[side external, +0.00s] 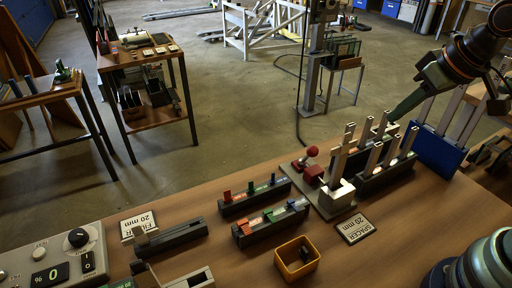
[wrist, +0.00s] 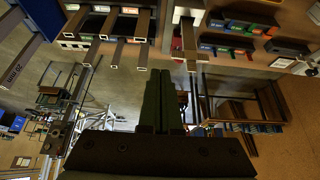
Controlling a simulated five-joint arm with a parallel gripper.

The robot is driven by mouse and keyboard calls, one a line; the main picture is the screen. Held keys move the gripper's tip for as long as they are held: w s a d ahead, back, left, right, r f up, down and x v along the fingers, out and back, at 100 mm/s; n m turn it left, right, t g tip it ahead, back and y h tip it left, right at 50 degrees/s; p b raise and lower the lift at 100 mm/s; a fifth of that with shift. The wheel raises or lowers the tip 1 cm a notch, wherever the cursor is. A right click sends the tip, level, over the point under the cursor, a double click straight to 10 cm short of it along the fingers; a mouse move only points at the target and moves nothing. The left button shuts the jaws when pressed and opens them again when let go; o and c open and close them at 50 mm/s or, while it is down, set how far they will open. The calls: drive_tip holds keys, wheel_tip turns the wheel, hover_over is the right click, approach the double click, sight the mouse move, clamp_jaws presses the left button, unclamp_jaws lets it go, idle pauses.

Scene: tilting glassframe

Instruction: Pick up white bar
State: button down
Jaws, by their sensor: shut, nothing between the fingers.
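Several pale, square-ended white bars (side external: 376,157) stand upright in a dark rack on the bench, right of centre in the side view. Their open ends also show at the top left of the wrist view (wrist: 109,22). One more pale bar (side external: 341,152) stands in a clamp fixture with a white block (side external: 336,195); it also shows in the wrist view (wrist: 189,38). My gripper (side external: 394,117) is above and just behind the racked bars, with its green fingers together and empty. The fingers (wrist: 160,75) point up the wrist view, apart from the bars as far as I can see.
A blue rack (side external: 438,152) with more bars stands right of the dark rack. Dark holders with coloured blocks (side external: 270,222), a yellow bin (side external: 297,259) and a spacer label (side external: 355,229) lie left and in front.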

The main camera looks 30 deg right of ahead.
drive_tip(key=c, duration=0.8)
unclamp_jaws()
drive_tip(key=m+g, duration=0.6)
drive_tip(key=m, duration=1.2)
approach(343, 153)
drive_tip(key=shift+d+f, duration=0.2)
drive_tip(key=shift+d, duration=0.2)
wheel_tip(343, 153, down, 12)
drive_tip(key=shift+w+a, duration=0.1)
